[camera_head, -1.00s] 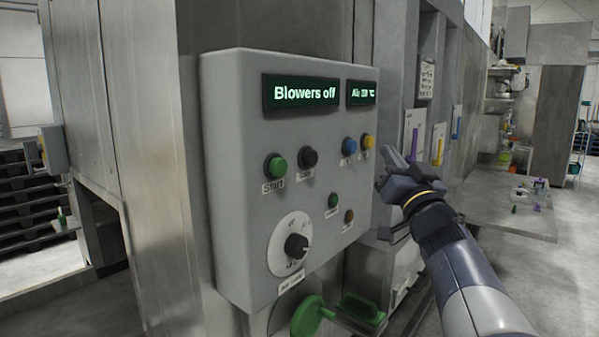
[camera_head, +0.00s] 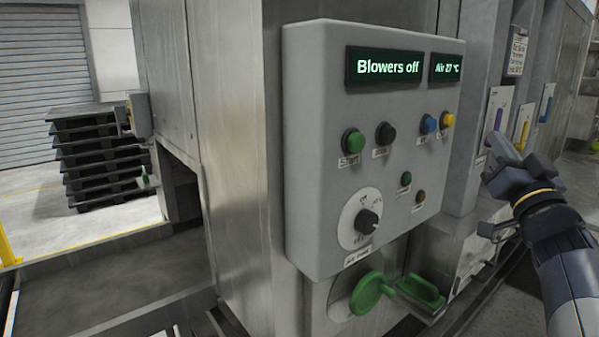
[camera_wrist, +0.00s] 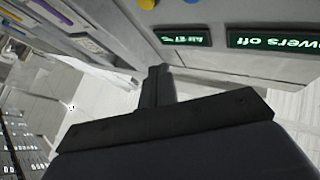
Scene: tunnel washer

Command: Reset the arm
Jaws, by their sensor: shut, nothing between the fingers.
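My gripper (camera_head: 508,155) is at the right in the head view, beside the right edge of the grey control panel (camera_head: 310,160). Its fingers are shut with nothing between them. They point up and left, in front of the panels with coloured handles; I cannot tell whether they touch anything. In the wrist view my gripper (camera_wrist: 158,82) shows dark against the floor, with the panel above it, upside down. The left display (camera_head: 385,67) reads "Blowers off" and the right display (camera_head: 447,68) reads "Air 27 °C".
The panel carries a green start button (camera_head: 353,141), other coloured buttons and a dial (camera_head: 367,221). Green handles (camera_head: 371,293) stick out below. Purple (camera_head: 498,118) and yellow (camera_head: 523,134) handles stand behind my gripper. Stacked black pallets (camera_head: 100,160) stand at the left, with open floor around them.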

